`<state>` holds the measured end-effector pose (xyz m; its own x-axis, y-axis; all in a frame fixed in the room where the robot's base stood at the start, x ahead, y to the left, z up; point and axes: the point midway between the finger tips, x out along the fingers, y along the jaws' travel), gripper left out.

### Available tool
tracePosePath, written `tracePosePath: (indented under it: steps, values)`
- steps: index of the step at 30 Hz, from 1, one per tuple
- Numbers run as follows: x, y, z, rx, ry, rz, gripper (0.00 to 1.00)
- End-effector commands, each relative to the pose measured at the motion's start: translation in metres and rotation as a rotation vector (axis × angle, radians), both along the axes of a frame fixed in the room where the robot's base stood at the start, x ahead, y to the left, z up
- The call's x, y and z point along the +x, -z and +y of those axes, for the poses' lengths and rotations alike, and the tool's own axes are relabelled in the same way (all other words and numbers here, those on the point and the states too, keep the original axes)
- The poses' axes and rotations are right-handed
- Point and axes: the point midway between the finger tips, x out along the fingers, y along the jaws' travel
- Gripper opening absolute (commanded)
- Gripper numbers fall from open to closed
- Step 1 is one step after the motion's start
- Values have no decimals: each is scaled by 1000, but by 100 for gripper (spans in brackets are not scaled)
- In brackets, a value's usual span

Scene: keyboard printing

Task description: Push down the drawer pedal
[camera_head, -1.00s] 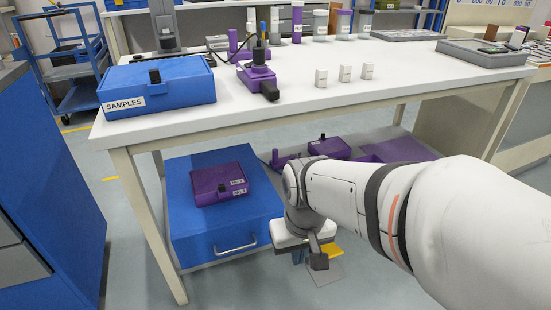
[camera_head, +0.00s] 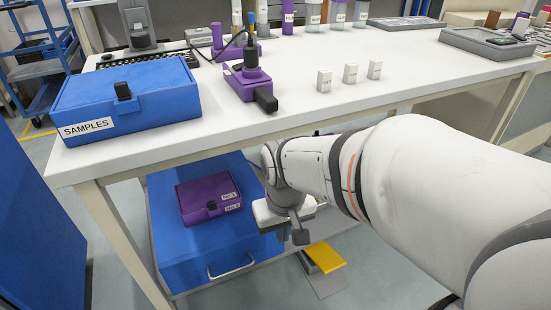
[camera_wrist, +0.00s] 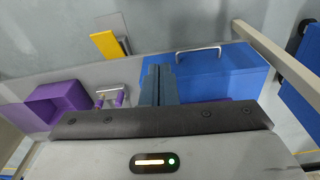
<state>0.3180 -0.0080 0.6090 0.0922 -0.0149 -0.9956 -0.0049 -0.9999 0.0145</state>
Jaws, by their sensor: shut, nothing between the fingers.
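The yellow drawer pedal (camera_head: 325,258) sits low near the floor, right of the blue drawer (camera_head: 220,255) with its silver handle. The pedal also shows at upper left in the wrist view (camera_wrist: 105,45). My gripper (camera_wrist: 158,72) is shut and empty, its fingers pointing toward the drawer side, right of the pedal in that picture and apart from it.
The white tabletop (camera_head: 330,110) overhangs the drawer, and my arm reaches beneath its front edge. A purple box (camera_head: 208,198) lies on the drawer unit. A blue SAMPLES case (camera_head: 130,95) stands on the table. The floor before the pedal is clear.

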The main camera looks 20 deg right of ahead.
Motion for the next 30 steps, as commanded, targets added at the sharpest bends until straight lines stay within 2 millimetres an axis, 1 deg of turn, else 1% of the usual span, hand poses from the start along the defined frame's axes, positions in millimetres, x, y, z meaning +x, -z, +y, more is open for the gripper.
tracePosePath:
  steps: [2,5,6,8,9,11,12,14,15,17,18,20,21,23,24,26,27,30]
  values:
    - [17,2,-10,-23,4,-2,0]
    - [45,11,-36,-60,11,-17,0]
    - [56,16,-49,-75,14,-24,0]
    - [73,26,-69,-97,14,-35,0]
    - [83,34,-82,-110,11,-42,0]
    - [96,46,-102,-125,6,-53,0]
    - [104,55,-115,-134,2,-58,0]
    - [114,69,-135,-144,-8,-70,0]
    - [119,80,-147,-147,-14,-76,0]
    - [125,96,-166,-150,-24,-89,0]
    - [128,108,-177,-150,-31,-97,0]
    - [131,126,-194,-147,-41,-110,0]
    - [131,139,-204,-142,-49,-120,0]
    - [131,158,-218,-130,-57,-137,0]
    - [129,172,-227,-122,-61,-148,0]
    - [125,192,-238,-108,-69,-168,0]
    - [121,206,-244,-96,-74,-182,0]
    - [110,238,-255,-62,-83,-224,0]
